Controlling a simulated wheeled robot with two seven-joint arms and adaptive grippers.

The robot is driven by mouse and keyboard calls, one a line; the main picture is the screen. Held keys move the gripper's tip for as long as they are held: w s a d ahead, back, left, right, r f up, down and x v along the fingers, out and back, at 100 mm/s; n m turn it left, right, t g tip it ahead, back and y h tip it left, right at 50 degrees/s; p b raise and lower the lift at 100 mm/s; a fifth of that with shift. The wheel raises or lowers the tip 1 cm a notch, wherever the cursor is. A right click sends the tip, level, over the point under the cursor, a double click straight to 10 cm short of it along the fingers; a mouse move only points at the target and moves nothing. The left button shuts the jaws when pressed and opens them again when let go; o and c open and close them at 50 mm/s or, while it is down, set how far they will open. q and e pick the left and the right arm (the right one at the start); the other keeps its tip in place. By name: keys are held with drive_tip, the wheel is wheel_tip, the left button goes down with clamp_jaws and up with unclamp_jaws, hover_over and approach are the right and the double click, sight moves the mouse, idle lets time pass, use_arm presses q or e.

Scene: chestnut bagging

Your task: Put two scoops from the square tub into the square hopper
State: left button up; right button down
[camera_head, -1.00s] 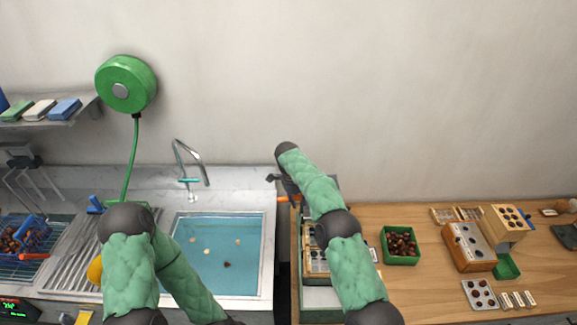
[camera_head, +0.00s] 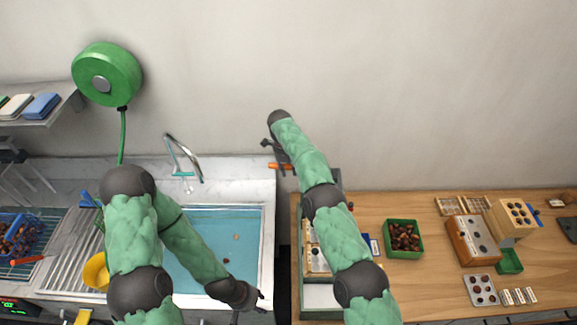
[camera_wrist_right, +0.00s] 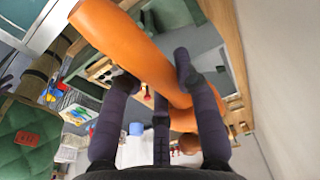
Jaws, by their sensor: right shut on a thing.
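My right gripper (camera_head: 276,150) is at the back, above the strip between the sink and the wooden counter. It is shut on an orange handle (camera_head: 281,167). In the right wrist view the fingers (camera_wrist_right: 157,85) close around this thick orange handle (camera_wrist_right: 125,38); I cannot make out a scoop bowl. A green square tub (camera_head: 405,254) of dark brown chestnuts stands on the counter, right of my right arm and apart from that gripper. My left gripper (camera_head: 255,302) is low by the sink's front right corner; its fingers are too small to read. I cannot identify the square hopper for certain.
The water-filled sink (camera_head: 222,222) lies left, with a tap (camera_head: 184,155) behind. A wooden box with round holes (camera_head: 514,217), a slanted wooden block (camera_head: 472,241) and a small green bin (camera_head: 510,262) stand right. My right forearm partly covers a wooden tray (camera_head: 313,255).

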drive_tip(key=shift+s+d+r, duration=0.1)
drive_tip(key=shift+d+r, duration=0.05)
drive_tip(key=y, duration=0.1)
drive_tip(key=y+p, duration=0.1)
drive_tip(key=shift+d+y, duration=0.35)
drive_tip(key=shift+y, duration=0.05)
drive_tip(key=shift+d+r+y+p, duration=0.35)
drive_tip(key=shift+r+y, duration=0.25)
drive_tip(key=shift+y, duration=0.2)
drive_tip(key=shift+d+r+y, duration=0.2)
drive_tip(key=shift+r+y, duration=0.1)
drive_tip(key=shift+r, duration=0.05)
drive_tip(key=d+r+y+b, duration=0.1)
drive_tip(key=y, duration=0.1)
drive_tip(key=d+r+y+b, duration=0.1)
drive_tip(key=y, duration=0.1)
drive_tip(key=shift+d+r+b, duration=0.35)
drive_tip(key=shift+d+r, duration=0.05)
drive_tip(key=d+y, duration=0.1)
drive_tip(key=d+r+y+b, duration=0.1)
drive_tip(key=shift+d+r+y, duration=0.15)
drive_tip(key=shift+r+y, duration=0.1)
drive_tip(key=shift+y, duration=0.05)
drive_tip(key=shift+d+r+y, duration=0.35)
drive_tip(key=shift+r+y, duration=0.05)
